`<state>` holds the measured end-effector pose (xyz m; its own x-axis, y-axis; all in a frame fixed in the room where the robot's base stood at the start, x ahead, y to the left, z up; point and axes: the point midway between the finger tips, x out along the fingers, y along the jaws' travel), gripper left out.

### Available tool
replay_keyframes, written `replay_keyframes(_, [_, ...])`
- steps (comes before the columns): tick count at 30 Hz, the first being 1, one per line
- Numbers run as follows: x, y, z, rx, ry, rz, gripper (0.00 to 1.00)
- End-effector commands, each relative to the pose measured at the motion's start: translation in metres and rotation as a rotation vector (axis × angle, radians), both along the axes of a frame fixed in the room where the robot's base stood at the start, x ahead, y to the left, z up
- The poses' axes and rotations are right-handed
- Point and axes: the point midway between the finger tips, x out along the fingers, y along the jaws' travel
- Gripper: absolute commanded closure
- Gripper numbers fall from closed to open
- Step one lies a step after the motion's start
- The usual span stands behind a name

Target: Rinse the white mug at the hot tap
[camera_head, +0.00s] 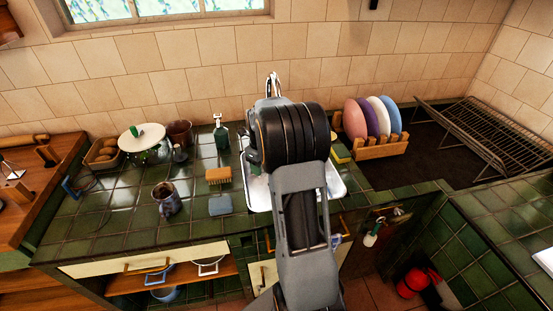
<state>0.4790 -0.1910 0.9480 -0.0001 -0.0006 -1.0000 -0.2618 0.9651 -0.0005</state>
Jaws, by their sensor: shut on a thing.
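My own arm rises through the middle of the view and covers most of the sink. My gripper is hidden behind the arm's dark ribbed joint, so neither its fingers nor anything in them shows. No white mug is visible. The chrome tap (273,85) stands at the back of the sink, with only its upper part showing above my arm. The pale sink (257,193) shows at its left edge and a little on the right. I cannot see water running or which side of the tap is hot.
A dark patterned mug (167,200), a wooden brush (218,175), a blue-grey sponge-like block (220,205) and a green bottle (221,134) stand left of the sink. Right are a plate rack (380,148) and a wire rack (490,135). Green tiles (110,225) at front left are clear.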

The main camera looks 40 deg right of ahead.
Motion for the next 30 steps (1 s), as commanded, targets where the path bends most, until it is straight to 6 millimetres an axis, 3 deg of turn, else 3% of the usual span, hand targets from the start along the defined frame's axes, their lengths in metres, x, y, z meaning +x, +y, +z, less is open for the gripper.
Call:
replay_keyframes(13, [-0.003,0.034,0.000,-0.001,-0.001,0.001,0.89])
replay_keyframes(30, [-0.004,0.038,0.000,-0.001,-0.001,0.000,0.89])
